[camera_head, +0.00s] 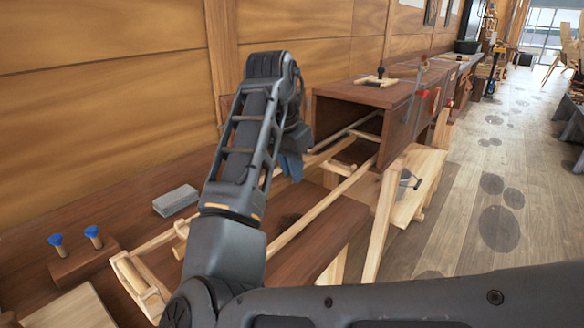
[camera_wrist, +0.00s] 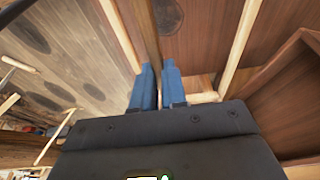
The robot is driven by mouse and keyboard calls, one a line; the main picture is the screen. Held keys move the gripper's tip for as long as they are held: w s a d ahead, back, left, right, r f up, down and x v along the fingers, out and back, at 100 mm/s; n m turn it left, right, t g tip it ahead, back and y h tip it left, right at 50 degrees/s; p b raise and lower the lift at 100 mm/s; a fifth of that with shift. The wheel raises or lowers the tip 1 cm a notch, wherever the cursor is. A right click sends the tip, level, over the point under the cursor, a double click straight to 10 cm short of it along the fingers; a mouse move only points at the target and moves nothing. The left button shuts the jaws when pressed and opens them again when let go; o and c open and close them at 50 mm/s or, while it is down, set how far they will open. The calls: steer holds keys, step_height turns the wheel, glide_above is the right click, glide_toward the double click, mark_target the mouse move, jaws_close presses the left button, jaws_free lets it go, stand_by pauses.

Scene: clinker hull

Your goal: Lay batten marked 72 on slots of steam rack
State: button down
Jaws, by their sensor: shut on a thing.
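My gripper (camera_head: 291,165) has blue fingers pointing down over the pulled-out rack in front of the box. In the wrist view, the fingers (camera_wrist: 158,88) are close together on a narrow brown strip, seemingly the batten (camera_wrist: 149,36). The arm hides most of it in the head view, and no number 72 is readable. The steam rack (camera_head: 322,208) is a light wooden frame with two long rails running into the box. Its near crosspiece (camera_head: 138,284) is at lower left. A rail shows on the wrist view's right (camera_wrist: 240,48). I cannot tell whether the batten touches the slots.
The brown open-ended steam box (camera_head: 398,122) stands behind the rack. A grey block (camera_head: 176,200) and a wooden block with two blue-topped pegs (camera_head: 84,264) lie on the bench at left. A wooden stand (camera_head: 415,170) holds a small tool at right.

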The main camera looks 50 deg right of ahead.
mark_target(291, 183)
steer(key=shift+f+b, duration=1)
steer(key=shift+f, duration=1.45)
steer(key=c, duration=1.1)
jaws_free()
steer(key=shift+p+v, duration=0.3)
steer(key=shift+v, duration=3.6)
